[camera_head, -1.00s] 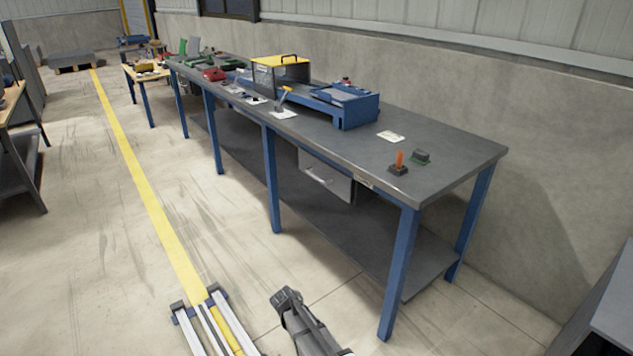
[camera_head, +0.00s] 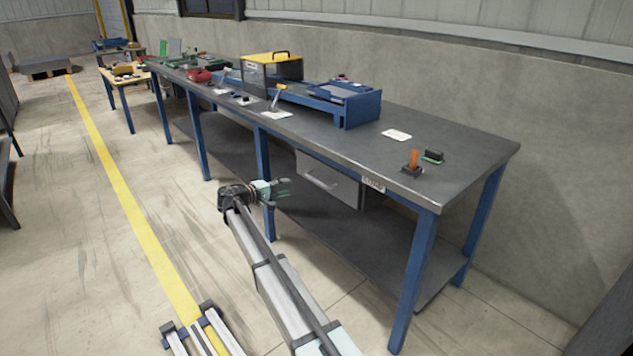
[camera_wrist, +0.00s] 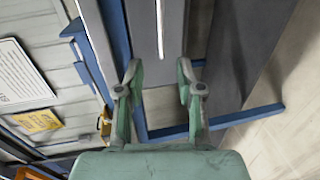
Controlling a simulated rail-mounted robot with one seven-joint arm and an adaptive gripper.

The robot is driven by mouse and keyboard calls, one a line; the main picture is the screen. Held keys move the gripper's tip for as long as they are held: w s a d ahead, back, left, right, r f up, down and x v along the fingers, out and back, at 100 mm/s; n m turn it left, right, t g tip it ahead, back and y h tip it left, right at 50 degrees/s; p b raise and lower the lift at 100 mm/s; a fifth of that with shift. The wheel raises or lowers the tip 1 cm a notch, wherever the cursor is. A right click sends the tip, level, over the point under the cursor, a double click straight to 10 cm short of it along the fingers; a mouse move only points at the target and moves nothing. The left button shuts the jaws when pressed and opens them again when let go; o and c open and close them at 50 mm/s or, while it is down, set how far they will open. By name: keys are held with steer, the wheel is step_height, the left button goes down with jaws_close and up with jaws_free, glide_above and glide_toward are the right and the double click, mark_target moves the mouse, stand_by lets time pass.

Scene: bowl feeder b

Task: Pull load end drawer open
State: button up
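The load end drawer (camera_head: 345,190) is a grey box under the right part of the bench top, with a pale bar handle (camera_head: 322,184) on its front. It looks closed. My gripper (camera_head: 286,188) is to the left of the drawer and in front of the bench, apart from the handle. In the wrist view the fingers of my gripper (camera_wrist: 161,82) are spread with nothing between them. The grey drawer front (camera_wrist: 142,28) and its bright handle (camera_wrist: 160,28) lie beyond the fingertips.
The bench (camera_head: 455,160) has blue legs, one close to my gripper, and a lower shelf (camera_head: 350,235). A label plate (camera_head: 373,184) is on its front edge. A blue feeder unit (camera_head: 345,105) and an orange-handled switch (camera_head: 413,163) stand on top.

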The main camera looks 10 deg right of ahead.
mark_target(316, 181)
steer(key=x, duration=1.6)
steer(key=shift+w, duration=0.15)
steer(key=shift+c, duration=0.3)
jaws_close()
